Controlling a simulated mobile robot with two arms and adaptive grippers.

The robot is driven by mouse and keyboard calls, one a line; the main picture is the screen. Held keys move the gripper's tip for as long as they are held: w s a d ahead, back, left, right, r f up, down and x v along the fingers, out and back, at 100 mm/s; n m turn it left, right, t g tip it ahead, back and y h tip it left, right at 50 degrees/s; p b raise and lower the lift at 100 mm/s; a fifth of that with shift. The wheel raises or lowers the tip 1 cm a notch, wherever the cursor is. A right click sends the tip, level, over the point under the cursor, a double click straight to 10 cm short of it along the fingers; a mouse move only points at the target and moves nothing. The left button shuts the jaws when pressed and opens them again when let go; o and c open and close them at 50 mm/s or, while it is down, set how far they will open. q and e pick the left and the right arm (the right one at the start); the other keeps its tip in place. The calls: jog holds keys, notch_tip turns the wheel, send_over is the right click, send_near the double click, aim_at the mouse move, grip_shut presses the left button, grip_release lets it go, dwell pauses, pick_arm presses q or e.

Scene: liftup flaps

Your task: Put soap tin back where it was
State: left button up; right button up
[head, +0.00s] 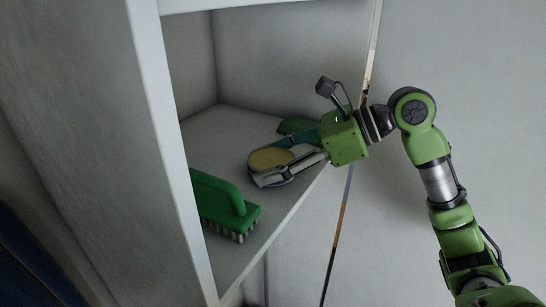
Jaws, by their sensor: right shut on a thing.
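The soap tin, a round tin with a yellowish top and a dark rim (268,160), is on or just above the shelf board inside the open cabinet. My right gripper (262,174) reaches in from the right and is shut on the tin, with a light finger along its near side. I cannot tell whether the tin's underside touches the shelf. My left gripper is not in view.
A green brush (228,205) with bristles down stands on the shelf (222,135) at the front left. A dark green item (296,125) lies behind my right gripper. The cabinet's side wall (145,80) bounds the left. The shelf's back left is clear.

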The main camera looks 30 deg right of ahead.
jog(key=shift+s, duration=0.1)
jog(key=o, duration=1.4)
jog(key=shift+f, duration=0.1)
jog(key=shift+c, duration=0.2)
jog(key=shift+d, duration=0.15)
jog(key=b+v, duration=0.4)
jog(key=v, duration=0.8)
